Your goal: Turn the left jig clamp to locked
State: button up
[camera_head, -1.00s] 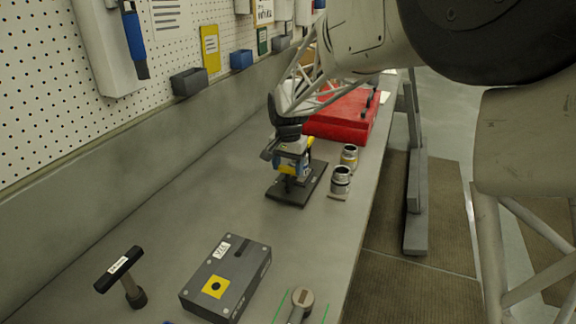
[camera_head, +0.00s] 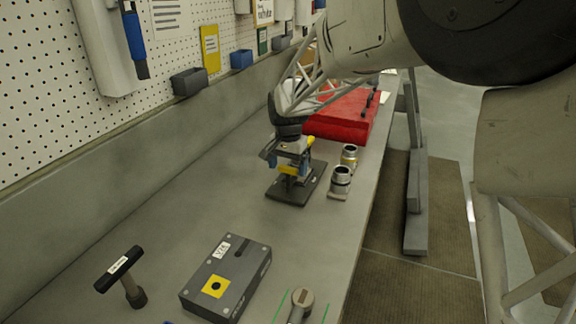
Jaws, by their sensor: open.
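A small jig with a dark base plate (camera_head: 291,198) stands on the bench in the middle of the head view. My gripper (camera_head: 288,166) is directly above it, pointing down, and hides much of its upper part. The gripper is open, with a blue finger showing on each side of a yellow piece (camera_head: 289,170). I cannot tell whether the fingers touch this piece. I cannot make out which clamp is the left one, or its lock position.
Two metal cylinders (camera_head: 340,180) stand right of the jig, near the bench edge. A red case (camera_head: 345,118) lies behind. In front are a dark block with a yellow square (camera_head: 228,277), a T-handled tool (camera_head: 119,268) and a round-headed part (camera_head: 302,298). The bench left of the jig is clear.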

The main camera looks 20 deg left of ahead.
jog(key=shift+r, duration=3.85)
jog(key=shift+d+r, duration=0.1)
jog(key=shift+d, duration=0.2)
jog(key=s+d+r, duration=0.2)
jog(key=s+d, duration=0.2)
jog(key=d, duration=0.5)
jog(key=s+d+r+t, duration=0.1)
jog(key=s+d+r, duration=0.15)
jog(key=d, duration=0.75)
jog(key=s+d+r, duration=0.2)
jog(key=s+d, duration=0.2)
jog(key=d, duration=0.5)
jog(key=s+d+f, duration=0.3)
jog(key=s+d, duration=0.6)
jog(key=s, duration=0.2)
jog(key=s+d+f+t, duration=0.1)
jog(key=s+d+f, duration=0.1)
jog(key=s+d, duration=0.8)
jog(key=shift+s+d+f+t, duration=0.3)
jog(key=shift+s+f, duration=0.1)
jog(key=shift+s, duration=0.85)
